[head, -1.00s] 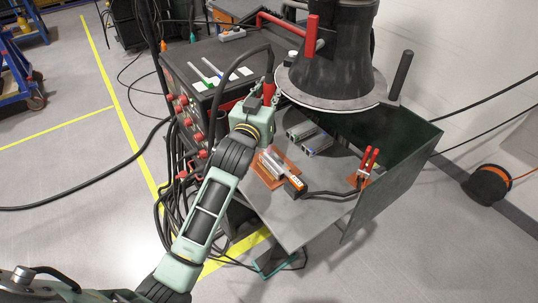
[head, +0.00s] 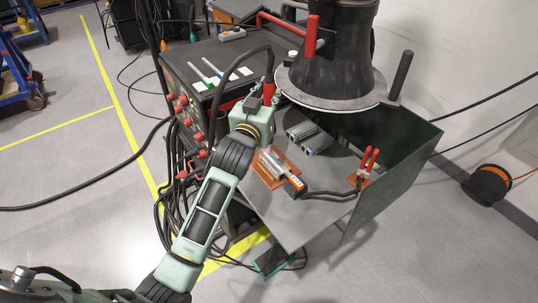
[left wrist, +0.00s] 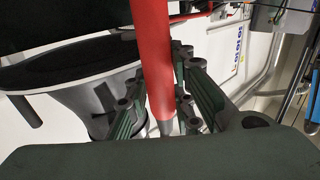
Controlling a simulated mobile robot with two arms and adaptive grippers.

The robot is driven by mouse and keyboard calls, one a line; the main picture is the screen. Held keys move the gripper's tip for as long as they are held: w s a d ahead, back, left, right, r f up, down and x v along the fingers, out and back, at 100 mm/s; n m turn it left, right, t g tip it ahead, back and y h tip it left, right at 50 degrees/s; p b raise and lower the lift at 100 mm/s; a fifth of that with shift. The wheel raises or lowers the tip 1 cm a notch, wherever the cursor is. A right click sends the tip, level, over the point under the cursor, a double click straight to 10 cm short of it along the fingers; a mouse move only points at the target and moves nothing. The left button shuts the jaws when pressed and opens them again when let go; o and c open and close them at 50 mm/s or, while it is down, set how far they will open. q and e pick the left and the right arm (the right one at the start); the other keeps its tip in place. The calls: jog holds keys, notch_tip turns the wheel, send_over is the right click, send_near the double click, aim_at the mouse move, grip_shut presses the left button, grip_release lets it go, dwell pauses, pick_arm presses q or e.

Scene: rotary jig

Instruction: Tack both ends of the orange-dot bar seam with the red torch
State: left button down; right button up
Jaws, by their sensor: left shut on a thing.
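My left gripper (head: 264,104) is beside the control box, above the back left of the jig table. It is shut on the red torch (left wrist: 154,50), which passes between its fingers in the left wrist view. In the head view the torch (head: 270,90) is partly hidden by the gripper, and a black cable arcs above it. On the table, grey bars (head: 271,162) lie on an orange plate, apart from the torch. Another pair of grey bars (head: 309,138) lies behind. I cannot make out an orange dot. My right gripper is not in view.
A large dark extraction hood (head: 335,65) hangs over the back of the table. A dark upright panel (head: 395,180) closes the right side. Red-handled pliers (head: 368,162) stand near it. An orange-and-black clamp (head: 294,186) with a thick cable sits by the front bars.

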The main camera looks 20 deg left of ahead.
aim_at(269, 82)
pick_arm(q)
jog(key=shift+r+p, duration=2.45)
jog(key=shift+r, duration=0.25)
jog(key=shift+f, duration=0.1)
jog(key=s+d, duration=0.4)
jog(key=d, duration=0.1)
jog(key=shift+p, duration=0.4)
jog(key=shift+w, duration=0.1)
jog(key=shift+f+b, duration=2.15)
jog(key=shift+f, duration=0.5)
jog(key=shift+f+b, duration=0.45)
jog(key=shift+f, duration=0.2)
jog(key=shift+r+p, duration=0.15)
jog(key=shift+p, duration=0.45)
